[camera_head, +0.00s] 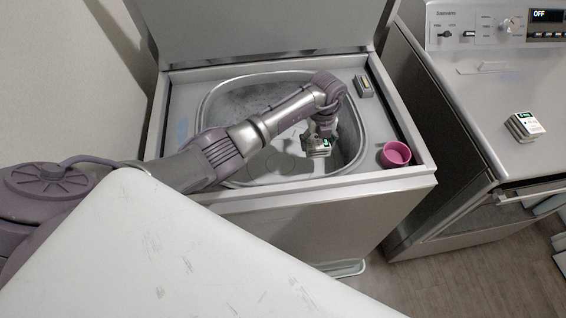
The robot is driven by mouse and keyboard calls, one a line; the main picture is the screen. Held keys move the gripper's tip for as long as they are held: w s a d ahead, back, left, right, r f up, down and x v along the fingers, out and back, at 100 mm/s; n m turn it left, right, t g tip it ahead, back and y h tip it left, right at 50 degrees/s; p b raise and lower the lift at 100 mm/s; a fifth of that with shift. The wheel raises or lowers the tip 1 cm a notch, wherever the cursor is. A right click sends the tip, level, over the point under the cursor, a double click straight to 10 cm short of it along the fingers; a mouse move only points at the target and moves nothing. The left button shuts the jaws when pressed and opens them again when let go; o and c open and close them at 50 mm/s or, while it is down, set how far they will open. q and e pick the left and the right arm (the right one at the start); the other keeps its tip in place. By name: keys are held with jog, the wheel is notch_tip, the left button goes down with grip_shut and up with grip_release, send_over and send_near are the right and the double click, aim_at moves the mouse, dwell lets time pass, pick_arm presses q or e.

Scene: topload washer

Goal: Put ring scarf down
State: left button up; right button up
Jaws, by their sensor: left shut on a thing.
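My left arm reaches from the left over the open topload washer (290,196). My left gripper (318,148) points down inside the metal tub (232,98), right of its middle. It is shut on a small boxy thing with a pale and green face, which I take to be the ring scarf (319,143). The thing is partly covered by the fingers. It looks held above the tub floor, but I cannot tell the exact gap. No loose cloth is clearly visible in the tub. My right gripper is not in view.
A pink cup (395,154) stands on the washer's right rim. A small box (362,87) sits at its back right. The raised lid (265,28) stands behind the tub. Right of the washer, another appliance (480,95) carries a small white and green box (524,126).

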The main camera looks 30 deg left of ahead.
pick_arm(q)
jog(key=s+a+f+p, duration=0.1)
jog(key=s+f, duration=0.1)
jog(key=s, duration=0.1)
jog(key=s+a+f+p, duration=0.2)
jog(key=s, duration=0.1)
jog(key=s+a+f+p, duration=0.2)
jog(key=s, duration=0.2)
jog(key=shift+a+f, duration=0.15)
jog(key=shift+s+a+f, duration=0.15)
jog(key=shift+s+f, duration=0.05)
jog(key=shift+f, duration=0.35)
jog(key=shift+w+f, duration=0.1)
jog(key=shift+f, duration=1.65)
jog(key=shift+f, duration=0.2)
jog(key=o, duration=1.2)
jog(key=shift+o, duration=0.2)
